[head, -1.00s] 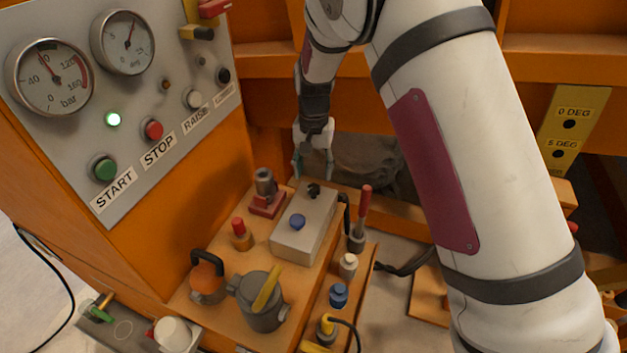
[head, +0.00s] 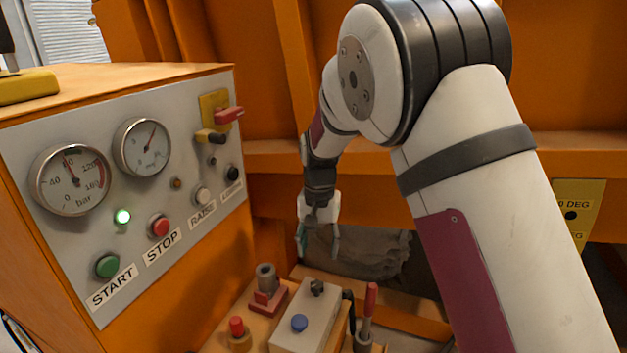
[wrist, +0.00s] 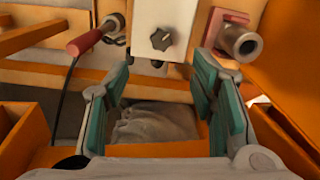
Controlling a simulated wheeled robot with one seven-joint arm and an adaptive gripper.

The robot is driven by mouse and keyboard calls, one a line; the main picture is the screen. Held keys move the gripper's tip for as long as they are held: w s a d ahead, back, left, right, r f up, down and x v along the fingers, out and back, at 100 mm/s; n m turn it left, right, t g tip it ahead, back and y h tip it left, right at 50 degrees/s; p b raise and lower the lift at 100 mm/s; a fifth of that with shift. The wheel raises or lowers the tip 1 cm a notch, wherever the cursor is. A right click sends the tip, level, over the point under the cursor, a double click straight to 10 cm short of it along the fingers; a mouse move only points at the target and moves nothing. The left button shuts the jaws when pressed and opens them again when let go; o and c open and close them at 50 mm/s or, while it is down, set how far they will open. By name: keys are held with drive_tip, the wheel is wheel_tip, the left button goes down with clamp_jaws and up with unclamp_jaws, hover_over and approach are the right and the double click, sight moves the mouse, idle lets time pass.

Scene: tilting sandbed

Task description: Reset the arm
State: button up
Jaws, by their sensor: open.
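My gripper (head: 318,243) hangs pointing down in the head view, in front of the grey sand-like mass (head: 362,252) and above the far end of the bench with the pale control box (head: 305,322). In the wrist view my gripper (wrist: 168,95) is open, its teal-padded fingers wide apart with nothing between them. The pale box (wrist: 160,22) with a black knob shows beyond the fingertips. My arm fills much of the right side of the head view.
A grey panel (head: 90,240) with gauges, a lit green lamp and buttons stands at left. A red-based metal fitting (head: 266,285) and a red-handled tool (head: 369,310) flank the box. An orange beam (head: 275,160) runs behind my arm.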

drive_tip(key=s+d+r+t+p, duration=0.1)
drive_tip(key=s+d+r+p, duration=0.15)
drive_tip(key=s+r, duration=0.35)
drive_tip(key=s+d+r+n+y+p, duration=0.1)
drive_tip(key=s+d+r, duration=0.3)
drive_tip(key=r, duration=0.4)
drive_tip(key=s+d+r+t+p, duration=0.1)
drive_tip(key=s+d+r+p, duration=0.1)
drive_tip(key=s+d+r, duration=0.4)
drive_tip(key=s+d+r+p, duration=0.1)
drive_tip(key=s+r+p, duration=0.1)
drive_tip(key=s, duration=0.5)
drive_tip(key=s+d+r+n+t+p, duration=0.1)
drive_tip(key=s+r, duration=0.3)
drive_tip(key=s, duration=0.4)
drive_tip(key=s+d+r+t+h+p, duration=0.1)
drive_tip(key=s+d+r+p, duration=0.1)
drive_tip(key=s, duration=0.6)
drive_tip(key=shift+d+r+n+p, duration=0.3)
drive_tip(key=shift+d+r+n, duration=0.1)
drive_tip(key=shift+d+r, duration=0.15)
